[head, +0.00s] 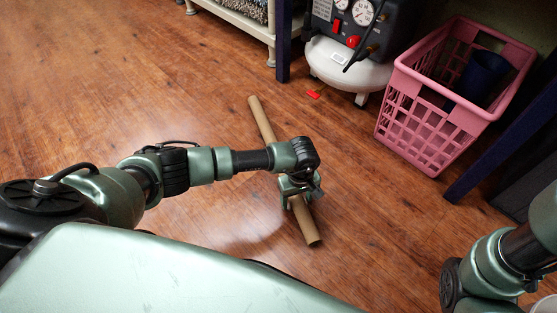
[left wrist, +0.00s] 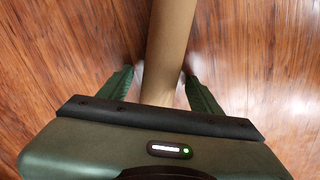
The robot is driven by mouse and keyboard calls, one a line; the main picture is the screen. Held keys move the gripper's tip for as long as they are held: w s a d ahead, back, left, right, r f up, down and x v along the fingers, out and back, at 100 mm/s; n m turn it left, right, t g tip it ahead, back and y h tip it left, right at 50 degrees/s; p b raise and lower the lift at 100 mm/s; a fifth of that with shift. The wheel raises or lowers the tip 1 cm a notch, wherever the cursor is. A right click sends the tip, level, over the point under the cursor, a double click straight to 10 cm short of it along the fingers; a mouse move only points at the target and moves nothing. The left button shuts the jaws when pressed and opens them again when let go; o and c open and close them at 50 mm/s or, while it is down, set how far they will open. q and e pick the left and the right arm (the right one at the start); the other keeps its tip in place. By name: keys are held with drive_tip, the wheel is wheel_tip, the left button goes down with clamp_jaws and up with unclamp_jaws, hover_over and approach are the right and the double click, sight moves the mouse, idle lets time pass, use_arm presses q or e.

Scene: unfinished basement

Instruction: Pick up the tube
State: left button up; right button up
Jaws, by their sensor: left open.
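A brown cardboard tube (head: 263,119) lies on the wooden floor, slanting from the upper left to the lower right in the head view. My left gripper (head: 299,193) is over the tube's middle, pointing down, and hides part of it. In the left wrist view the tube (left wrist: 170,45) runs between the two green fingers of my left gripper (left wrist: 155,90), which are open with a gap on each side. My right arm shows at the lower right of the head view, but its gripper is out of the picture.
A pink crate (head: 421,122) with a dark bin (head: 483,77) inside stands at the upper right. A compressor (head: 345,62) with gauges stands at the back, near a dark post (head: 283,40). A small red piece (head: 314,94) lies on the floor. The floor at the left is clear.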

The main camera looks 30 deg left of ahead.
use_arm(q)
drive_tip(key=shift+c, duration=0.3)
clamp_jaws()
drive_tip(key=shift+r, duration=0.1)
